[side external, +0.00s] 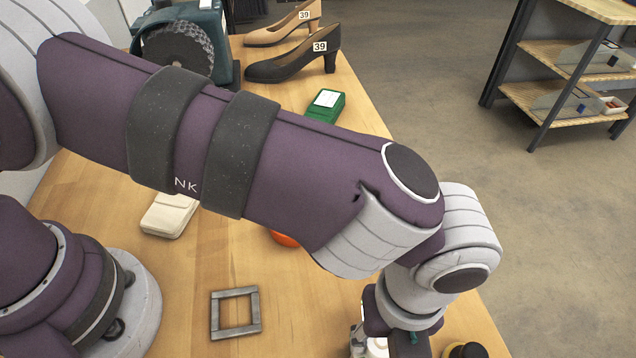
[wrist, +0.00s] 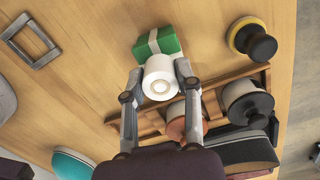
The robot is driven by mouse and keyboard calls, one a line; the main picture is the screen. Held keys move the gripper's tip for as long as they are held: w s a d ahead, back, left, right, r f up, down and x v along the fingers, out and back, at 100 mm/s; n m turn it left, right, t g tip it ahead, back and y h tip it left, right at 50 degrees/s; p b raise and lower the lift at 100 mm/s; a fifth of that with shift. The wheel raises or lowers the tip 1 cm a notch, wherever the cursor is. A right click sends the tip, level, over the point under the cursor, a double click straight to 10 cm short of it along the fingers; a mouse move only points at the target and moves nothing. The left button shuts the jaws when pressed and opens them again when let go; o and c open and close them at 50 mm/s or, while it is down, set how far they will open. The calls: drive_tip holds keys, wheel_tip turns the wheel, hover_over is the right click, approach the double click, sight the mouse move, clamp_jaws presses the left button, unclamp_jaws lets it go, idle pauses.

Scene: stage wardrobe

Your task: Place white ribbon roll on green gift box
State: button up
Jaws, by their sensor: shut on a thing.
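The white ribbon roll (wrist: 160,78) is between the two fingers of my gripper (wrist: 157,73) in the wrist view, and the fingers are shut on its sides. The green gift box (wrist: 167,42) with a pale band lies just beyond the roll. The roll covers the box's near edge in the picture; I cannot tell whether they touch. In the side external view my gripper is mostly hidden at the bottom edge, and my arm hides the gift box.
A wooden rack (wrist: 262,75) with spools (wrist: 243,100) lies close on the right. A yellow-and-black round object (wrist: 252,40) is beyond it. A grey square frame (side external: 235,312) lies on the table, with bare wood around it. Shoes (side external: 298,57) stand farther back.

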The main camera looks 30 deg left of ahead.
drive_tip(key=shift+f, duration=0.45)
drive_tip(key=shift+f, duration=0.15)
drive_tip(key=o, duration=0.8)
